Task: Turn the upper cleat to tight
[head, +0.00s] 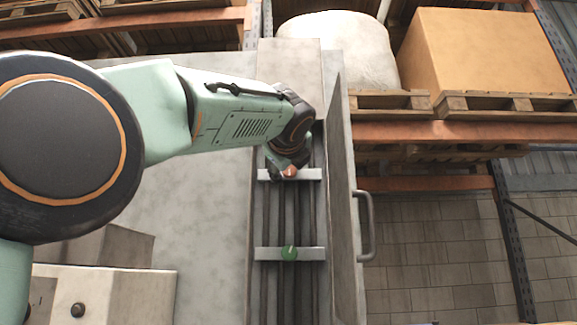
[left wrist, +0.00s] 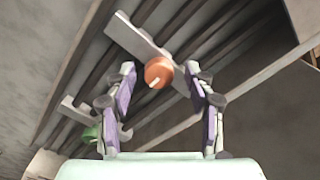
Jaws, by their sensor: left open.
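The upper cleat is a pale crossbar (head: 313,174) with an orange knob (head: 291,171), lying across dark cables in an open cabinet. In the left wrist view the orange knob (left wrist: 158,71) bears a short white mark, and its bar (left wrist: 130,38) runs diagonally. My left gripper (head: 284,163) is at the upper cleat. In the left wrist view its fingers (left wrist: 161,78) are open, one on each side of the knob, with gaps visible; contact is not seen. The lower cleat (head: 262,254) has a green knob (head: 290,253) with a pale mark. My right gripper is not in view.
The cabinet's door (head: 343,210) stands open on the right, with a grey handle (head: 367,225). A cardboard box (head: 485,55) and a white sack (head: 340,50) stand on pallets behind. A grey panel (head: 205,220) lies left of the cables.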

